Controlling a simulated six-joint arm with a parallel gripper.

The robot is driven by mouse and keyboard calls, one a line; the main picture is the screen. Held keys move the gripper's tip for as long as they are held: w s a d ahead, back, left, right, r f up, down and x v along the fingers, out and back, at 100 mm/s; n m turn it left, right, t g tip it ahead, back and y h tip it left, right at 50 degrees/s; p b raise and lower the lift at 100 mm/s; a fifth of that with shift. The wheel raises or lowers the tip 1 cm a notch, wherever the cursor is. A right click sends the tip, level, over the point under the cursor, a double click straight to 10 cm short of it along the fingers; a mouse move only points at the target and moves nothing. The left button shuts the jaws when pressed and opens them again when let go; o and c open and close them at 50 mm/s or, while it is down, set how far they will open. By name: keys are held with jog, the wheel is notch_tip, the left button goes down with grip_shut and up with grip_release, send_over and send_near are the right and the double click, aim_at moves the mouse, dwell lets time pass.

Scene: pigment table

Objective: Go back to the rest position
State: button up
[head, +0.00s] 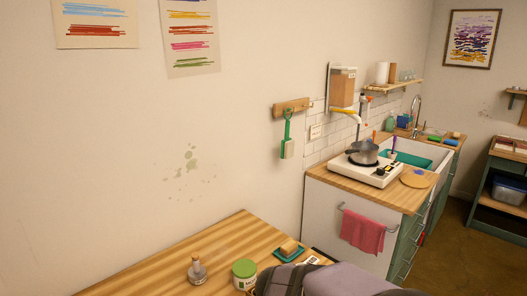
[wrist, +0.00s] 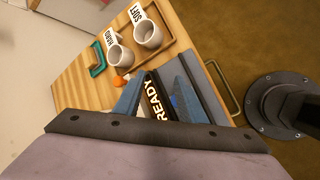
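My gripper (wrist: 158,92) shows in the wrist view as two blue-grey fingers set apart, with nothing visible between them but the surface beyond. It points down at the wooden table (wrist: 78,88) near its edge. A dark panel marked READY (wrist: 155,98) lies beyond the fingers and shows in the gap. In the head view my arm's pale lavender link crosses the bottom right, and the fingertips cannot be made out there.
On the table are a small bottle (head: 197,270), a green-labelled jar (head: 244,274) and a teal dish with a block (head: 289,250). The wrist view shows white cups marked HARD (wrist: 119,55) and SOFT (wrist: 148,35) on a wooden tray. A counter with a hotplate (head: 367,170) stands behind.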

jog(key=s+d+f+m+g+y+p, duration=0.1)
jog(key=s+d+m+g, duration=0.1)
jog(key=s+m, duration=0.7)
jog(key=s+d+f+m+g+y+p, duration=0.1)
jog(key=s+d+f+m+g+y, duration=0.1)
jog(key=s+m, duration=0.8)
jog(key=s+d+g, duration=0.1)
jog(key=s+g, duration=0.1)
jog(key=s, duration=0.1)
jog(key=shift+s+d+y, duration=0.15)
jog(key=shift+s+y, duration=0.15)
